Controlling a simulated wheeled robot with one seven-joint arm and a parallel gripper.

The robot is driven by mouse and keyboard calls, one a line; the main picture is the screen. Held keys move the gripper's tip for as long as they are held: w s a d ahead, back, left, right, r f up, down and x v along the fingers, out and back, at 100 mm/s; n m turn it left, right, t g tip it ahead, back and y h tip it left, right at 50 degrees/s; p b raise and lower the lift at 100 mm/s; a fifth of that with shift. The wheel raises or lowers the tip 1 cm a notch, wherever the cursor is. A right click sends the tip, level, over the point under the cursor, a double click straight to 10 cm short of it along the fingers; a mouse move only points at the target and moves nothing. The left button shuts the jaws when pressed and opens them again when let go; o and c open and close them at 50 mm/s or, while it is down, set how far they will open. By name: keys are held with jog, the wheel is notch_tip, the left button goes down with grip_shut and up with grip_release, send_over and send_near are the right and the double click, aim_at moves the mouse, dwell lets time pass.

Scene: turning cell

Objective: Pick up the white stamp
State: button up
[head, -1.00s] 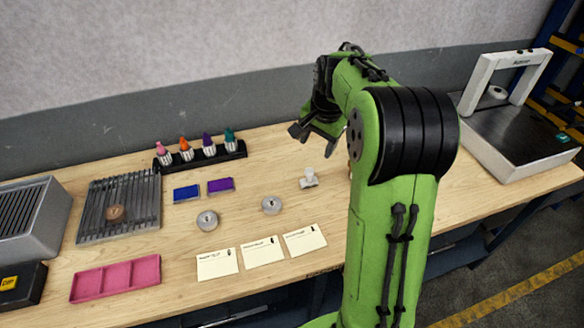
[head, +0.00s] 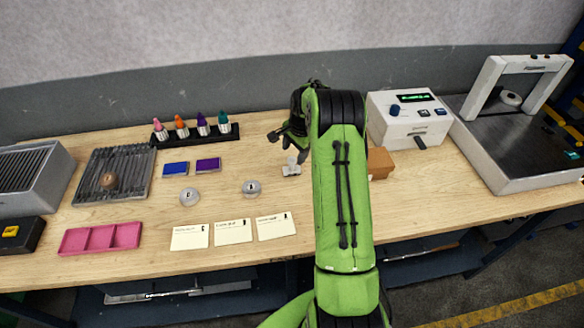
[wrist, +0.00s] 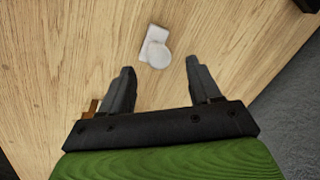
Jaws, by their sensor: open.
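The white stamp (head: 291,167) stands on the wooden table just left of my arm in the head view. In the wrist view the stamp (wrist: 155,50) shows from above, with a round knob over a rectangular base. My gripper (wrist: 158,75) is open and empty, its two fingers apart. The stamp lies just beyond the fingertips, roughly centred between them, and is not between the fingers. In the head view my gripper (head: 283,134) is above the table, behind the stamp and partly hidden by my arm.
Two round metal pieces (head: 252,188) and paper cards (head: 233,231) lie left of the stamp. Blue and purple pads (head: 208,165) and a rack of coloured markers (head: 195,131) are farther back. A brown box (head: 380,162) and a white device (head: 409,118) stand right of my arm.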

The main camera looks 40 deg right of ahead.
aim_at(292, 159)
jog(key=x, duration=0.6)
jog(key=shift+p, duration=0.4)
jog(key=shift+s+a, duration=0.1)
jog(key=shift+c, duration=0.9)
grip_shut()
